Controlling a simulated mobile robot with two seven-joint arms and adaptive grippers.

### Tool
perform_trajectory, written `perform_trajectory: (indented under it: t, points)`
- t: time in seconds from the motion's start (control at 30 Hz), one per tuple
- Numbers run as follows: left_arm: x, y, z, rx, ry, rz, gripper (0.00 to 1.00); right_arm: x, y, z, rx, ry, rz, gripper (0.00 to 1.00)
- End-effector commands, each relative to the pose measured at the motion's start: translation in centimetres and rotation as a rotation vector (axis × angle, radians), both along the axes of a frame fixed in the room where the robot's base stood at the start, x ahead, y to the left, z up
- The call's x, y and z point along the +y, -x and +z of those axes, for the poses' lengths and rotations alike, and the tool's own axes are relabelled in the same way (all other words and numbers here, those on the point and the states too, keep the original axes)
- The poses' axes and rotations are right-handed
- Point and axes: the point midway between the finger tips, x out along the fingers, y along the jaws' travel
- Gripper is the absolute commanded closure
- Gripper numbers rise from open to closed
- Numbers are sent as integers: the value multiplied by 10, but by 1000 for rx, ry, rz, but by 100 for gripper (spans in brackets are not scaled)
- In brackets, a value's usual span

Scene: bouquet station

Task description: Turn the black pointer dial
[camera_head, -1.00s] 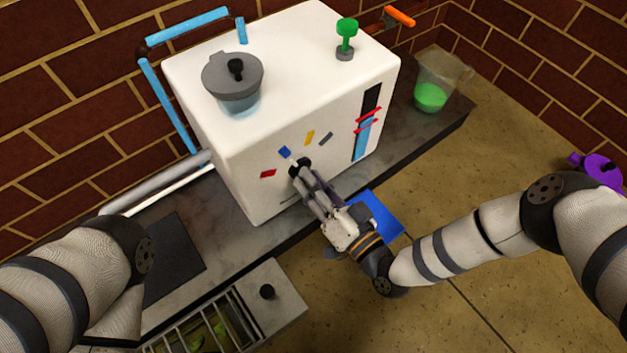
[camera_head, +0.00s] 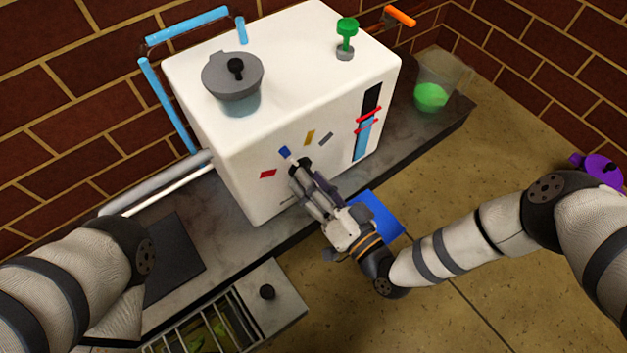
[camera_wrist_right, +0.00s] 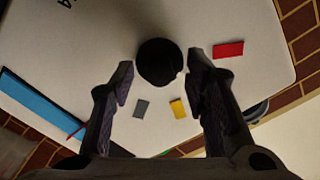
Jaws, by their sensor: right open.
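The black pointer dial (camera_head: 299,165) sits on the front face of the white machine (camera_head: 275,118), among coloured marks. In the right wrist view the round dial (camera_wrist_right: 159,60) lies between the two fingertips, with gaps visible on both sides. My right gripper (camera_head: 303,177) is open and reaches up to the dial, partly hiding it in the head view. It also shows in the right wrist view (camera_wrist_right: 161,72). A light pointer tip shows near the blue mark (camera_head: 285,152). My left arm shows at the lower left, but its gripper is out of view.
Red (camera_head: 268,174), yellow (camera_head: 309,138) and grey (camera_head: 326,139) marks surround the dial. A lidded grey vessel (camera_head: 232,78) and a green knob (camera_head: 347,27) stand on top. A beaker with green liquid (camera_head: 431,97) stands right.

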Motion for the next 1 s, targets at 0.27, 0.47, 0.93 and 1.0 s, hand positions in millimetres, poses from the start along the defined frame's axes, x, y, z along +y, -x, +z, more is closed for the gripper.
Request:
perform_trajectory:
  t: [0.27,0.47,0.93,1.0]
  points:
    - [0,0,0,0,0,0,100,-27,36,-1,5,1,-1,58]
    - [0,0,0,0,0,0,100,-57,77,0,2,2,-2,58]
    - [0,0,0,0,0,0,100,-71,97,0,0,0,0,58]
    - [0,0,0,0,0,0,100,-71,97,0,0,0,0,58]
